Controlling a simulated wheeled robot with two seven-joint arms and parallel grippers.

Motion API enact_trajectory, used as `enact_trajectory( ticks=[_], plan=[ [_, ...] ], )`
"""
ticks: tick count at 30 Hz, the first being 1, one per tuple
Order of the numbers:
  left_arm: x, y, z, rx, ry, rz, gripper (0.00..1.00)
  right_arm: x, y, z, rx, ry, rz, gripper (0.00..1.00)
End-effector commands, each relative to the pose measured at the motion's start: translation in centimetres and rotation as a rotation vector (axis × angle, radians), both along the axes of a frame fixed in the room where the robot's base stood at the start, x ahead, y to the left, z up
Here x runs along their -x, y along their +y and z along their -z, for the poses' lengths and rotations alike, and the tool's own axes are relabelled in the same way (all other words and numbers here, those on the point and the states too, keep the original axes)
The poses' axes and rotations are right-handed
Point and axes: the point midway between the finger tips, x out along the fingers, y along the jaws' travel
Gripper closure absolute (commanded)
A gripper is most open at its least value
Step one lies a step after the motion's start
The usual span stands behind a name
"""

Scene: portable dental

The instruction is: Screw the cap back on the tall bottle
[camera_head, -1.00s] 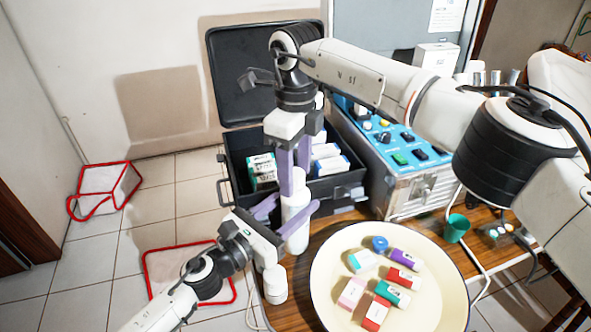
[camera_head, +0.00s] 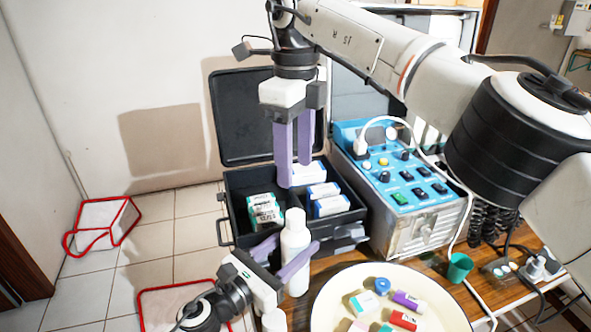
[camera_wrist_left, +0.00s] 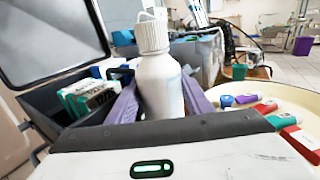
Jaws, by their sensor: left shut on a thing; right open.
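The tall white bottle (camera_head: 295,262) stands upright near the table's left edge. My left gripper (camera_head: 298,242) is shut on its body, one purple finger on each side. In the left wrist view the bottle (camera_wrist_left: 160,85) carries a white ribbed cap (camera_wrist_left: 152,37) on its top. That cap (camera_head: 295,215) also shows in the head view, seated on the neck and looking straight. How tightly it is screwed cannot be told. My right gripper (camera_head: 295,174) is open and empty, pointing down above the bottle and clear of the cap.
An open black case (camera_head: 228,205) with several boxes stands behind the bottle. A blue-topped control unit (camera_head: 400,225) is to its right. A cream round tray (camera_head: 455,305) with small coloured items, a green cup (camera_head: 459,267) and a short white bottle (camera_head: 274,321) are nearby.

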Motion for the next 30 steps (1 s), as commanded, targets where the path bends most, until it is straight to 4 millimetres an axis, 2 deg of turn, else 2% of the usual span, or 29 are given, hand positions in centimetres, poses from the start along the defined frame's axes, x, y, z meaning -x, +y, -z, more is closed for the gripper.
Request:
enact_trajectory(
  ticks=[6, 7, 10, 23, 26, 30],
  plan=[
    [0.0, 0.0, 0.1, -0.001, 0.001, -0.001, 1.00, 0.0, 0.0, 0.0, 0.000, 0.000, 0.000, 0.51],
    [0.0, 0.0, 0.1, -0.001, 0.001, -0.001, 0.49, 0.0, 0.0, 0.0, 0.000, 0.000, 0.000, 0.51],
    [0.0, 0.0, 0.1, -0.001, 0.001, -0.001, 0.32, 0.0, 0.0, 0.0, 0.000, 0.000, 0.000, 0.51],
    [0.0, 0.5, 0.0, -0.002, -0.001, -0.006, 0.32, 0.0, 0.0, 0.1, 0.001, 0.000, 0.001, 0.51],
    [0.9, 1.2, 0.1, -0.004, -0.001, -0.007, 0.32, 0.0, 0.0, 0.2, 0.001, 0.000, 0.001, 0.51],
    [3.0, 2.9, 0.3, -0.005, 0.001, -0.003, 0.32, 0.0, 0.0, 0.5, 0.001, 0.000, 0.001, 0.51]
  ],
)
